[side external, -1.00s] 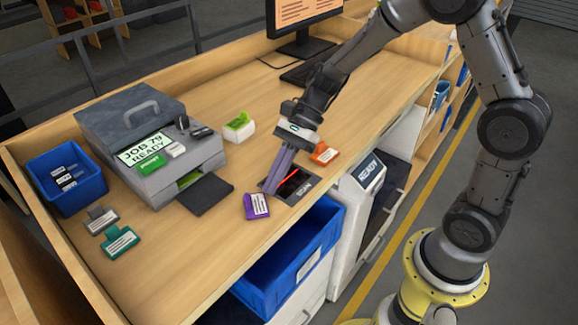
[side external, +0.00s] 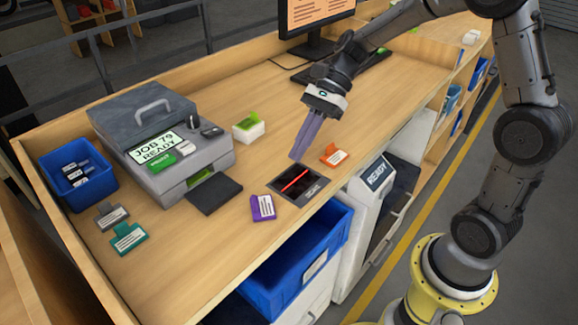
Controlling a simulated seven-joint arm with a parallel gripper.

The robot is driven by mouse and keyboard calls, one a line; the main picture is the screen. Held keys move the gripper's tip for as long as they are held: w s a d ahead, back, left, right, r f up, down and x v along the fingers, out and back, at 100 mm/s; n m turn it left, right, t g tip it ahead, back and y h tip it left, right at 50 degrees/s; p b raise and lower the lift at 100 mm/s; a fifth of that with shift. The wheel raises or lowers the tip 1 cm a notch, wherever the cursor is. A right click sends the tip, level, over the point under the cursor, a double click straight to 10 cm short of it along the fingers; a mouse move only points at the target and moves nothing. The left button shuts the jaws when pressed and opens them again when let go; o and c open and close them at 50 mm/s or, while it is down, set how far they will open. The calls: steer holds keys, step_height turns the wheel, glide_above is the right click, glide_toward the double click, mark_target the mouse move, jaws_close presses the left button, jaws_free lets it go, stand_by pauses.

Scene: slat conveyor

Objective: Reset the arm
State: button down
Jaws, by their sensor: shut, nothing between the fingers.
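My gripper (side external: 297,158) is shut and empty. Its purple-grey fingers point down above the workbench (side external: 230,262), just behind the scan plate. The dark scan plate (side external: 303,184) is set in the bench top and shows a red line. A purple cartridge-like piece (side external: 263,207) lies left of the plate. An orange one (side external: 334,155) lies to its right, apart from my fingers.
A grey printer (side external: 160,150) reads "JOB 79 READY", with a black flap in front. Grey (side external: 111,214) and teal (side external: 128,238) pieces lie near a small blue bin (side external: 78,175). A white-green box (side external: 248,127) and monitor (side external: 317,20) stand behind. A large blue bin (side external: 290,260) sits below the edge.

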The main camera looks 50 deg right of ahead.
steer(key=shift+v, duration=0.85)
steer(key=s+a+r+n+t+h, duration=0.1)
steer(key=s+a+r+n+h, duration=0.2)
steer(key=s+r+n, duration=0.35)
steer(key=s+d+f+n+t+h, duration=0.2)
steer(key=s+d+n+t+h, duration=0.2)
steer(key=s+n, duration=0.7)
steer(key=s+d+h, duration=0.1)
steer(key=d+h, duration=0.1)
steer(key=d, duration=0.2)
steer(key=shift+f+t, duration=0.15)
steer(key=shift+t, duration=0.15)
steer(key=shift+s+d+n, duration=0.1)
steer(key=shift+d+n, duration=0.05)
steer(key=shift+n, duration=0.1)
